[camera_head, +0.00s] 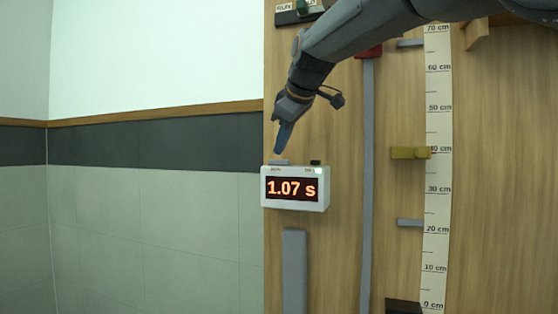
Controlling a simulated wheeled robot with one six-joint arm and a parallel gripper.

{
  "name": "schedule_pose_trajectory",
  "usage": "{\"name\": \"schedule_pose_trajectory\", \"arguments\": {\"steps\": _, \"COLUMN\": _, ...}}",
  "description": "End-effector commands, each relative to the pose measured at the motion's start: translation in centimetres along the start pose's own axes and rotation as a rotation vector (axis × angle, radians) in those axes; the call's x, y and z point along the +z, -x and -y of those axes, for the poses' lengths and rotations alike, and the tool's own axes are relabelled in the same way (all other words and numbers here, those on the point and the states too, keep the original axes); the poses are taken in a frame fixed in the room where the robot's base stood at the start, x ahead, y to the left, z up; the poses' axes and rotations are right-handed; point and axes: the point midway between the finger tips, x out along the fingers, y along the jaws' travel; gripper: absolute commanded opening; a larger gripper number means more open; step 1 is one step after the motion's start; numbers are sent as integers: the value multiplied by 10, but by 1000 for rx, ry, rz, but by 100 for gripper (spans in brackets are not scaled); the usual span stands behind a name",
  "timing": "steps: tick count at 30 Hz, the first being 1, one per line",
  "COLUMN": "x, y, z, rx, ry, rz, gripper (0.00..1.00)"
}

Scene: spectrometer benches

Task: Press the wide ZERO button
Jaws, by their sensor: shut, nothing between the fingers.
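A white timer box (295,201) is mounted on the wooden board. Its dark display reads 1.07 s in orange digits. On top of the box at the left is a wide, flat grey button (279,162), above a small label that seems to read ZERO. A smaller dark button (315,162) is on top at the right. My gripper (281,148) reaches down from the upper right with its blue-grey fingers together. The fingertips are just above the wide button. I cannot tell whether they touch it.
A vertical grey rail (368,180) and a centimetre scale (436,200) run down the wooden board (480,230) right of the timer. A yellow block (408,153) sticks out near 40 cm. A grey bar (295,270) is below the timer. The space left of the timer is clear.

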Motion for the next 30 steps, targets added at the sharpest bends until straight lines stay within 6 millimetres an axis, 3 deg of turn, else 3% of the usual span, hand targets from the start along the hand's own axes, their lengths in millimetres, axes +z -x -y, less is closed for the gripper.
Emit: {"name": "schedule_pose_trajectory", "arguments": {"steps": 30, "x": 4, "y": -6, "z": 4, "rx": 0, "ry": 0, "rz": 0, "gripper": 0}}
